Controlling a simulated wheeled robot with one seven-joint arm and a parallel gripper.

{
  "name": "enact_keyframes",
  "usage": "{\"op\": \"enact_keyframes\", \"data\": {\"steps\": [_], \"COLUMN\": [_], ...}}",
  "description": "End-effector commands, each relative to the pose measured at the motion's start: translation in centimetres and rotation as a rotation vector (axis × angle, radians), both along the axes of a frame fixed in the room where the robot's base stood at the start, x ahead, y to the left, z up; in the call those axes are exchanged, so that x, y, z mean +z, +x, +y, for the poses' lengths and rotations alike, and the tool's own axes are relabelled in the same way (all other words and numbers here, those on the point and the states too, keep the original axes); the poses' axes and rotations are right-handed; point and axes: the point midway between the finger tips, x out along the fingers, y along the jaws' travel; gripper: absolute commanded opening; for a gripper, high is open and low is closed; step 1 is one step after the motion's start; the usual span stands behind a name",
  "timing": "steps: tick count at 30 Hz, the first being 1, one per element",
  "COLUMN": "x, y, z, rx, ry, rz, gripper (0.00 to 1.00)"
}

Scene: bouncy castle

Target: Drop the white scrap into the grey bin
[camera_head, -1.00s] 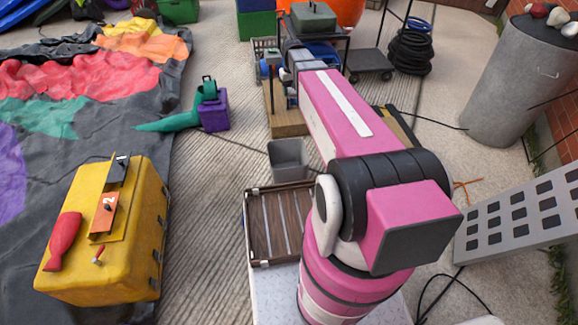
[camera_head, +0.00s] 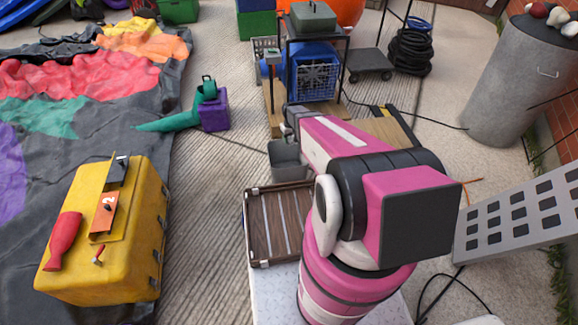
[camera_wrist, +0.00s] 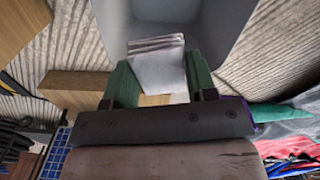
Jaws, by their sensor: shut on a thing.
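In the wrist view the white scrap (camera_wrist: 158,66) is a small stack of pale, flat layers held between the green fingers of my gripper (camera_wrist: 160,84). My gripper is shut on it. The grey bin (camera_wrist: 213,22) fills the top of the wrist view, its open inside behind the scrap. The scrap overlaps the bin's opening in that view; I cannot tell its height above the rim. In the head view the grey bin (camera_head: 284,160) stands on the concrete floor, partly covered by my arm. My fingers and the scrap are hidden there.
A slatted brown tray (camera_head: 265,225) lies just in front of the bin. Behind it are a blue blower (camera_head: 313,72) and wooden boards (camera_head: 385,132). A yellow case (camera_head: 105,225) sits at left on the deflated castle (camera_head: 85,75). Ribbed floor between them is clear.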

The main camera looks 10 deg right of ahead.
Motion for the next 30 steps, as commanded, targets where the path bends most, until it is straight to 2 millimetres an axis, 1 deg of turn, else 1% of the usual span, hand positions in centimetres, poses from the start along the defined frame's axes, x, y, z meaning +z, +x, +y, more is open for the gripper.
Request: {"op": "enact_keyframes", "data": {"steps": [1,3,11,24,30], "x": [-0.7,-1.2,-2.5,-6.8,-7.3], "y": [-0.1,-0.1,-0.1,-0.1,-0.2], "z": [0.0,0.0,0.0,0.0,0.0], "rx": [0.003,0.005,0.006,0.006,0.005], "ry": [0.0,0.0,0.0,0.0,0.0], "rz": [0.001,0.001,0.0,0.001,0.0], "gripper": [0.3,0.3,0.3,0.3,0.3]}}
